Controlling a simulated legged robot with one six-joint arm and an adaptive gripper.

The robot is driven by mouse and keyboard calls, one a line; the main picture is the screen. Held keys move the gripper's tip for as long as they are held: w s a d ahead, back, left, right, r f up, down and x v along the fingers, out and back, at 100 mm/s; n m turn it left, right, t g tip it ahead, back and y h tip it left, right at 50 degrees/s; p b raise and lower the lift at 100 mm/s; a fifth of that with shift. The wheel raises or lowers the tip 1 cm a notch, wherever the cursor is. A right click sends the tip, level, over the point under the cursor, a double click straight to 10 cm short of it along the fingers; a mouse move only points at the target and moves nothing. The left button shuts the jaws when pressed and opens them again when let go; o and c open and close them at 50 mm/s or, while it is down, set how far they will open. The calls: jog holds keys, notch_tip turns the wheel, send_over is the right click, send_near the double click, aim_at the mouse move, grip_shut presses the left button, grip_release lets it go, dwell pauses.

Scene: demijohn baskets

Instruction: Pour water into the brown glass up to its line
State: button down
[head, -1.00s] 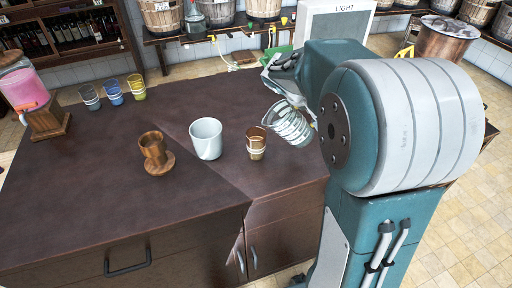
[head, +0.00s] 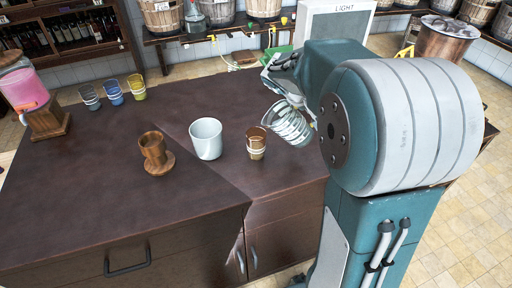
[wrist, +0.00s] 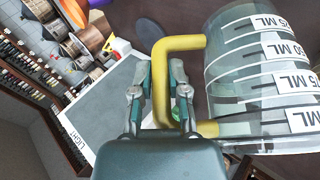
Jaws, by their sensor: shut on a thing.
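The brown glass (head: 256,143) stands upright on the dark counter, with pale bands around it. My gripper (head: 272,80) is just right of it and above the counter. In the wrist view my gripper (wrist: 160,88) is shut on the yellow handle (wrist: 187,45) of a clear measuring jug (wrist: 262,80) with ML labels. In the head view the jug (head: 290,124) is tilted, its mouth toward the brown glass and close to it, apart from it. I cannot tell the water level in the jug or in the glass, and no stream is clear.
A white cup (head: 206,139) stands left of the brown glass, and a wooden cup on a round base (head: 155,153) is further left. Grey, blue and yellow glasses (head: 112,91) stand at the back left, beside a pink drink dispenser (head: 28,92). The front counter is clear.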

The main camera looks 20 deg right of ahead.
dwell(0.5)
jog(key=shift+s+d+r+m+t+y, duration=0.1)
jog(key=shift+d+r+m+t+y, duration=0.15)
jog(key=shift+y, duration=0.65)
jog(key=shift+s+d+r+m+t+y, duration=0.15)
jog(key=shift+d+r+t+y, duration=0.2)
jog(key=shift+y, duration=0.55)
jog(key=shift+w+a, duration=0.1)
jog(key=shift+f, duration=0.1)
jog(key=shift+w+a+f+m+t+y, duration=0.15)
jog(key=shift+t+y, duration=0.1)
jog(key=shift+y, duration=0.35)
jog(key=shift+s+a+f+m+t+y, duration=0.1)
jog(key=shift+f+t+y, duration=0.1)
jog(key=shift+y, duration=0.4)
jog(key=shift+w+a+f+m+t+y, duration=0.15)
jog(key=shift+t+y, duration=0.1)
jog(key=shift+y, duration=0.35)
jog(key=shift+a+f, duration=0.1)
jog(key=shift+f, duration=0.1)
